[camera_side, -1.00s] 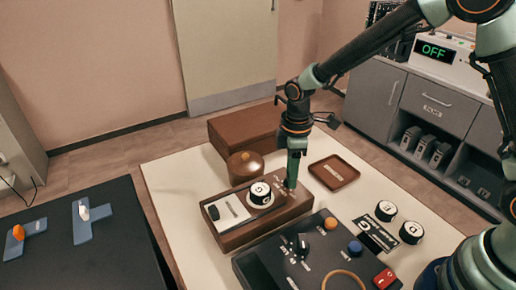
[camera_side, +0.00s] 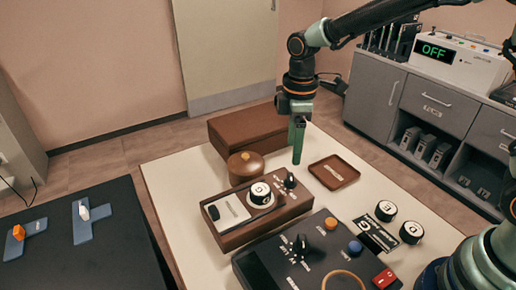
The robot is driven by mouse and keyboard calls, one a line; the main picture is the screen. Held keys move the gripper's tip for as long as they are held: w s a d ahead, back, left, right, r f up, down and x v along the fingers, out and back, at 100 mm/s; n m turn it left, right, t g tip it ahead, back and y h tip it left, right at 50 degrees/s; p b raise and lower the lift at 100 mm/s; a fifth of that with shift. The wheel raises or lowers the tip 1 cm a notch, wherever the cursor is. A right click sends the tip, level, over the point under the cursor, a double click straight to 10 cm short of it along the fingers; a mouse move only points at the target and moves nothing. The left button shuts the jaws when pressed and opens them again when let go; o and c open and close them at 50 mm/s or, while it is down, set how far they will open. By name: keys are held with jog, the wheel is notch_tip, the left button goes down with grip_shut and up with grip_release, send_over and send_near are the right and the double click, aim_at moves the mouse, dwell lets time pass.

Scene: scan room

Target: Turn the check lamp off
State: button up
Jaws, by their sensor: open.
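My gripper (camera_side: 298,150) points down, with its green fingers above the table between the brown wooden box and the small brown tray. It touches nothing and holds nothing. A black knob (camera_side: 289,182) stands on the right end of the brown wooden box (camera_side: 235,240), below and slightly left of my fingertips. A dark control panel (camera_side: 275,262) in front carries a black knob (camera_side: 301,244), an orange knob (camera_side: 331,223), a blue button (camera_side: 355,247) and a red rocker switch (camera_side: 384,278). A white device (camera_side: 470,60) at the back right shows green "OFF". I cannot tell which part is the check lamp.
White-and-black round pieces (camera_side: 386,210) stand right of the panel. A round brown pot (camera_side: 246,167) and a closed brown case (camera_side: 243,129) stand behind the wooden box. A black table (camera_side: 80,255) is at left.

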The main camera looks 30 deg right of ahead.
notch_tip(320, 180, up, 4)
jog(key=shift+f, duration=0.1)
dwell(0.4)
jog(key=s+d+r+m+t, duration=0.5)
jog(key=s+d+m, duration=0.5)
jog(key=s+m, duration=0.2)
jog(key=shift+s+d+r+t, duration=0.3)
jog(key=shift+d+r, duration=0.1)
jog(key=shift+r, duration=0.4)
